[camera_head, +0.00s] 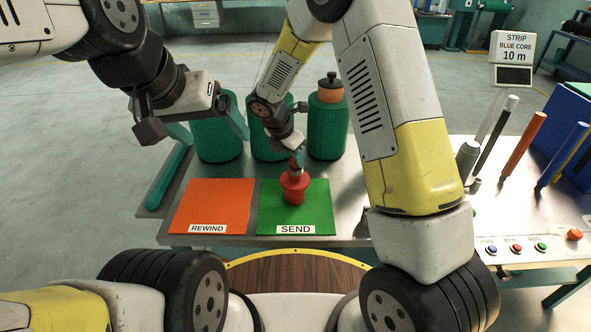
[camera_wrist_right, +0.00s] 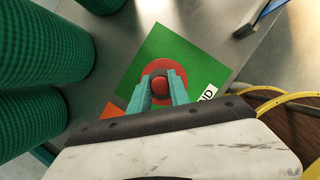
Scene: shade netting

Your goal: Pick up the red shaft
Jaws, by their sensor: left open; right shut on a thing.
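The red shaft (camera_head: 294,187) shows as a short red piece with a wider rim, upright over the green SEND mat (camera_head: 323,214). Its lower end looks to be at the mat; I cannot tell whether it touches. My right gripper (camera_head: 297,167) is above it, shut on its top. In the right wrist view, the teal fingers (camera_wrist_right: 160,92) close around the round red top of the red shaft (camera_wrist_right: 174,71), with the wider red disc below it. My left gripper (camera_head: 208,130) is open and empty, over the left side of the table near the green rolls.
Several green netting rolls (camera_head: 327,135) stand behind the mats. An orange REWIND mat (camera_head: 212,204) lies left of the green one. At right, an orange rod (camera_head: 523,143) and a blue rod (camera_head: 563,155) stand in a row by the push buttons (camera_head: 516,248).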

